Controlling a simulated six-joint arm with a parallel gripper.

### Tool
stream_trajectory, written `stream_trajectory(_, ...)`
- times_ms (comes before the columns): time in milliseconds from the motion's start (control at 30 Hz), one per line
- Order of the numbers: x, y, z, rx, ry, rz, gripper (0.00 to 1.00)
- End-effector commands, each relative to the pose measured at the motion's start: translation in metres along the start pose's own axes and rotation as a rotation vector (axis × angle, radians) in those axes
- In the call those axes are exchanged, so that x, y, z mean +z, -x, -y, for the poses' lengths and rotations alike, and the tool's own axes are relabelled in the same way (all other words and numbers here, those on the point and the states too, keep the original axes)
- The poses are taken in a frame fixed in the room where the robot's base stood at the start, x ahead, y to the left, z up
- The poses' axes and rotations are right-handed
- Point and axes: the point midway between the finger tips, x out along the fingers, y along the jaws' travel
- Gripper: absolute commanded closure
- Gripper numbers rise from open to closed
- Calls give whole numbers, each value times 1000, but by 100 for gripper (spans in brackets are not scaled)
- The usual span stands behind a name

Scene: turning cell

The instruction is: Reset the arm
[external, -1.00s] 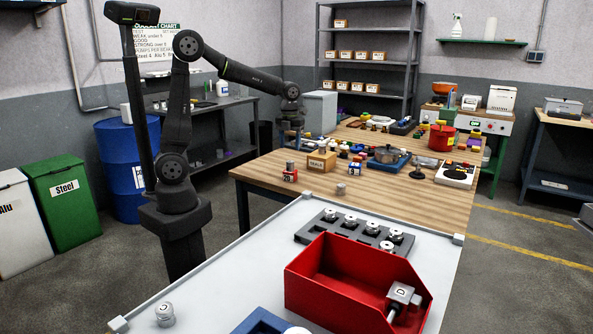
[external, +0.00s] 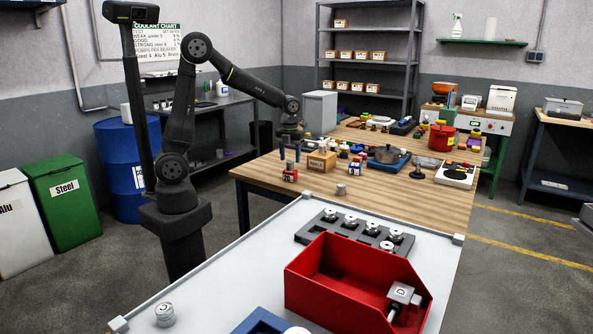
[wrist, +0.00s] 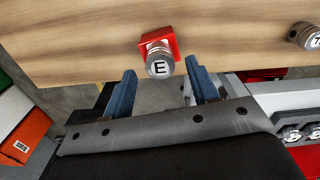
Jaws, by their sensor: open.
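My gripper (external: 290,154) is open above the wooden table's near left corner. Its two blue fingers point down in the external view. Just below them is a red block (external: 290,177) with a small metal cylinder on top. In the wrist view the metal cylinder (wrist: 159,68) is marked E and sits against the red block (wrist: 168,42). It shows between and just beyond the fingertips (wrist: 161,72), and I cannot tell whether they touch it. Nothing is held.
In front, a white table (external: 240,250) bears a red bin (external: 320,297) and a grey tray (external: 310,232) with several metal pieces.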

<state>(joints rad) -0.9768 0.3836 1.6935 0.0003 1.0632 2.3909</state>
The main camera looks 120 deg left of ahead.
Motion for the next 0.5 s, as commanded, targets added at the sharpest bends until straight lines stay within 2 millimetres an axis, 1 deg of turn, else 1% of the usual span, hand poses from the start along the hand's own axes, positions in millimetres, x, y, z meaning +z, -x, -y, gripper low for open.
stream_trajectory(167, 0, 0, 0, 0, 0, 0, 46)
stream_trajectory(267, 0, -4, 0, 1, 0, -1, 46)
stream_trajectory(367, 0, -15, 0, 2, 0, -2, 46)
stream_trajectory(467, -1, -32, -1, 3, 0, -3, 46)
stream_trajectory(500, 0, -29, 0, -1, 0, 1, 46)
